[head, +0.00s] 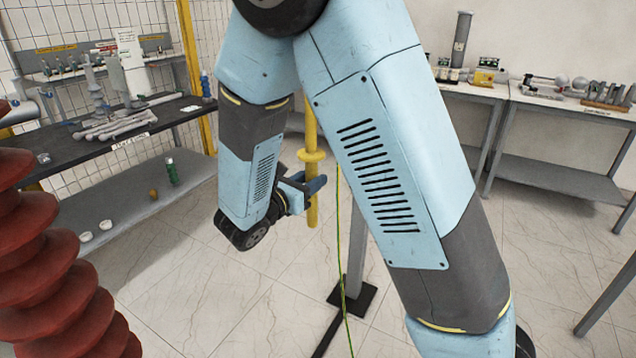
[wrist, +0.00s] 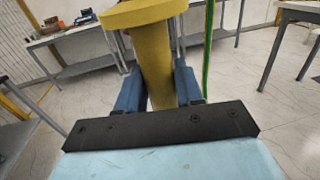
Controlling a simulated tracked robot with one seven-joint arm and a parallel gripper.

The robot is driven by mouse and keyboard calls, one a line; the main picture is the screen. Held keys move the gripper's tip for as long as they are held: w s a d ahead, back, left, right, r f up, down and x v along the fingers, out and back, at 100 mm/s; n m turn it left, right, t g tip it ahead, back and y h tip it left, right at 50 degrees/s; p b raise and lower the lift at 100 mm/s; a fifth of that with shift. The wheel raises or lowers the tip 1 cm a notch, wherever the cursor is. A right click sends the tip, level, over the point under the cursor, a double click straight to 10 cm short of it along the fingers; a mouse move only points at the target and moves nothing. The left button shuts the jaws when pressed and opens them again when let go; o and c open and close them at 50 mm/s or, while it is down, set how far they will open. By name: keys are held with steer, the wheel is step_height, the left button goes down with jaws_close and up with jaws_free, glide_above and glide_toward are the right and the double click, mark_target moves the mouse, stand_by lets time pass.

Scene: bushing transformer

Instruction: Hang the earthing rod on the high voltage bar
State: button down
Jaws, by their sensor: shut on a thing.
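The earthing rod (head: 313,208) is a yellow pole with a wide collar, held roughly upright in the head view. Its upper part passes behind my arm, so its top end is hidden. My gripper (head: 308,187) is shut on the rod just below the collar. In the wrist view the rod (wrist: 156,70) stands between the two blue fingers, with the collar above them. A green-yellow cable (head: 343,260) hangs to the right of the rod. I cannot make out the high voltage bar in either view.
A red ribbed insulator (head: 50,260) stands close at the left. A dark shelf table (head: 130,130) with tools is at the back left. More tables (head: 560,100) line the back right. A grey post on a dark base (head: 352,297) stands behind the rod. Tiled floor is open between.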

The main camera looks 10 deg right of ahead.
steer(key=w+a+f, duration=0.2)
steer(key=a+f, duration=0.1)
steer(key=f, duration=0.1)
steer(key=shift+w+a+f, duration=0.2)
steer(key=shift+w+a, duration=0.05)
steer(key=shift+w, duration=0.1)
stand_by(0.8)
steer(key=c, duration=0.6)
jaws_free()
steer(key=shift+c, duration=0.2)
steer(key=shift+s, duration=0.1)
